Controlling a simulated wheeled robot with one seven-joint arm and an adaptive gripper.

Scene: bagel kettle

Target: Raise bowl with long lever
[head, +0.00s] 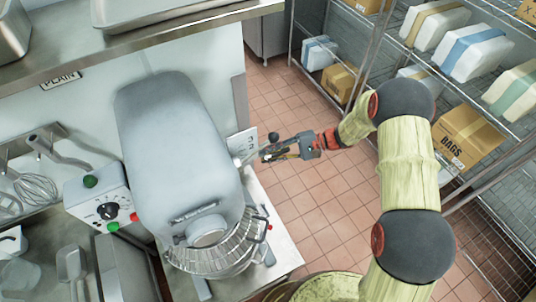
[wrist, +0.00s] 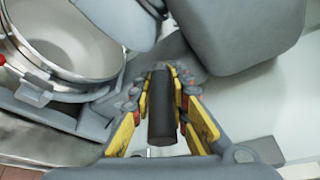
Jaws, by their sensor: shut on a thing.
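The big grey mixer (head: 175,140) stands at the left of the head view. Its metal bowl (wrist: 70,40) shows at the upper left of the wrist view; in the head view the wire guard (head: 215,258) covers much of it. The lever's dark cylindrical grip (wrist: 162,110) lies between the yellow finger pads in the wrist view. My gripper (head: 268,153) is at the mixer's right side, shut on this grip; it also fills the lower middle of the wrist view (wrist: 160,75). A dark knob (head: 274,138) shows just beyond the fingers. The lever's base is partly hidden.
A control box (head: 104,208) with green and red buttons is left of the mixer. Wire shelves (head: 400,60) with boxes and packages stand at the right. The tiled floor (head: 320,210) between is clear.

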